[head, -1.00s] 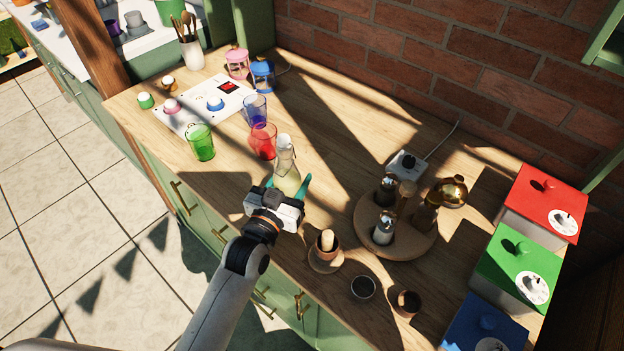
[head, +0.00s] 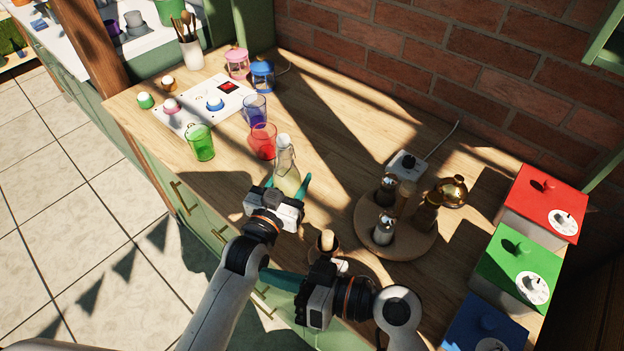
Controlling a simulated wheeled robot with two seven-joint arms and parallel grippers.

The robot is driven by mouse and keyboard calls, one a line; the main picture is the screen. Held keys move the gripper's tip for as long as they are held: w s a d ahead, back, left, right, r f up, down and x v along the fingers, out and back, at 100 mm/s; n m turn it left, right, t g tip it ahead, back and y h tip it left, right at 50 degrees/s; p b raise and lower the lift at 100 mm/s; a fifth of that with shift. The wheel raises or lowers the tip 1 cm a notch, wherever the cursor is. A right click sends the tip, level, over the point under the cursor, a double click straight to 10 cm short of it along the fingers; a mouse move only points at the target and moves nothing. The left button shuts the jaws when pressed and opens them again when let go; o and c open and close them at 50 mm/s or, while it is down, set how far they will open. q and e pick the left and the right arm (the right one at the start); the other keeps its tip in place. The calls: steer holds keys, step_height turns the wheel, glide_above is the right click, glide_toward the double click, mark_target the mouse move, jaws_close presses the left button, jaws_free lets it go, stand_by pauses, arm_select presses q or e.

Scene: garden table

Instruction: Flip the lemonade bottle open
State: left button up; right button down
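The lemonade bottle (head: 287,165) stands upright on the wooden worktop, clear glass with pale yellow liquid and a whitish top. Whether its top is open is too small to tell. My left gripper (head: 287,184) has its teal fingers on both sides of the bottle's lower part, shut on it; its body hides part of the base. My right gripper (head: 289,264) is in front and below, near the worktop's front edge, apart from the bottle.
A red glass (head: 263,141), a blue glass (head: 255,107) and a green glass (head: 201,142) stand left of the bottle. A round wooden tray (head: 411,241) with several shakers and bottles is to the right. A small cup with a wooden piece (head: 328,240) is beside my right gripper.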

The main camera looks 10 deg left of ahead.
steer(key=w+d+r+m+t+h, duration=0.2)
steer(key=w+r+m+t, duration=0.35)
steer(key=m, duration=0.45)
steer(key=m+t+h, duration=0.1)
steer(key=m+t, duration=0.2)
steer(key=m, duration=0.5)
glide_toward(283, 158)
step_height(283, 158, up, 4)
steer(key=s+a, duration=0.1)
steer(key=s, duration=0.2)
steer(key=m, duration=0.1)
steer(key=shift+t, duration=0.45)
steer(key=shift+f+x, duration=0.4)
steer(key=shift+x, duration=1.15)
steer(key=shift+f+x, duration=0.35)
steer(key=shift+x, duration=1.2)
steer(key=shift+f+x, duration=0.4)
steer(key=shift+x, duration=1.15)
steer(key=shift+w+d+r, duration=0.1)
steer(key=shift+w+d, duration=0.35)
